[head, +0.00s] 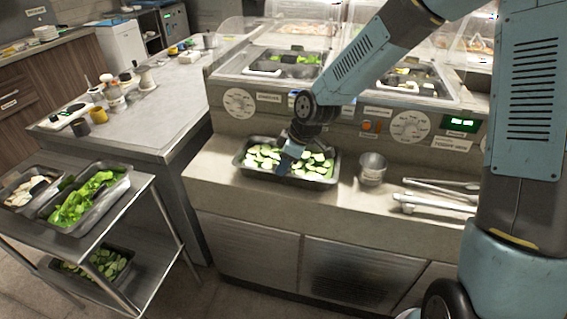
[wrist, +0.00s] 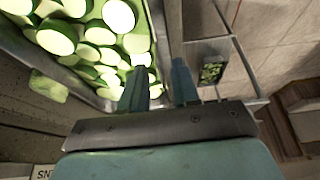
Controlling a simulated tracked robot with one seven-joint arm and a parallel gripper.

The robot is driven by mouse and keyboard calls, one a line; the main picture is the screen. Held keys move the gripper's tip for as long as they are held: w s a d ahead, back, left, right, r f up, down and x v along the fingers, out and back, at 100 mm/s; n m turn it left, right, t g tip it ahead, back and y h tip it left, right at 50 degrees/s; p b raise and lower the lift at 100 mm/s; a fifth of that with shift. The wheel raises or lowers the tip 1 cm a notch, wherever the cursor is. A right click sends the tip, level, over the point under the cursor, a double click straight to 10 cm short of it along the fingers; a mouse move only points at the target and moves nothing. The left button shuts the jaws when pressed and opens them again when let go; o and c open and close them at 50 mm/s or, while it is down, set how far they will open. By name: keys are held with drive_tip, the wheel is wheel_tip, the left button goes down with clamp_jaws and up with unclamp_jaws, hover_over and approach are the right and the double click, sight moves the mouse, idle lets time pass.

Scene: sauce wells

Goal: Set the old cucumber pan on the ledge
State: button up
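A steel pan of cucumber slices (head: 249,171) sits on the ledge (head: 222,180) in front of the wells. It also shows at the upper left in the wrist view (wrist: 155,22). My gripper (head: 284,168) is at the pan's near wall, pointing down. In the wrist view my gripper (wrist: 160,75) has its fingers apart, one over the slices and one outside the rim. I cannot tell whether they press on the wall. A second pan of cucumber (head: 122,254) is on the cart's lower shelf. The frames do not show which pan is the old one.
A small metal cup (head: 372,168) and tongs (head: 437,201) lie right of the pan on the ledge. The cart (head: 142,190) holds pans of lettuce and mushroom-like slices on top. A loose green piece (wrist: 48,88) lies outside the pan. The counter (head: 165,115) has free room.

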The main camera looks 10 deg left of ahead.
drive_tip(key=shift+d, duration=0.1)
drive_tip(key=v, duration=1.3)
drive_tip(key=shift+r, duration=0.3)
drive_tip(key=shift+d, duration=0.1)
drive_tip(key=s+d+r+m+t+h, duration=0.1)
drive_tip(key=s+d+r+m, duration=0.4)
drive_tip(key=d, duration=0.5)
drive_tip(key=s+d+r+m+t+h, duration=0.2)
drive_tip(key=s+d+r+m, duration=0.3)
drive_tip(key=d, duration=0.4)
drive_tip(key=s+d+r+m+t+h, duration=0.1)
drive_tip(key=s+d+r+m, duration=0.4)
drive_tip(key=d, duration=0.5)
drive_tip(key=s+m+t, duration=0.1)
drive_tip(key=s+m, duration=0.1)
drive_tip(key=s, duration=0.1)
drive_tip(key=shift+d, duration=0.35)
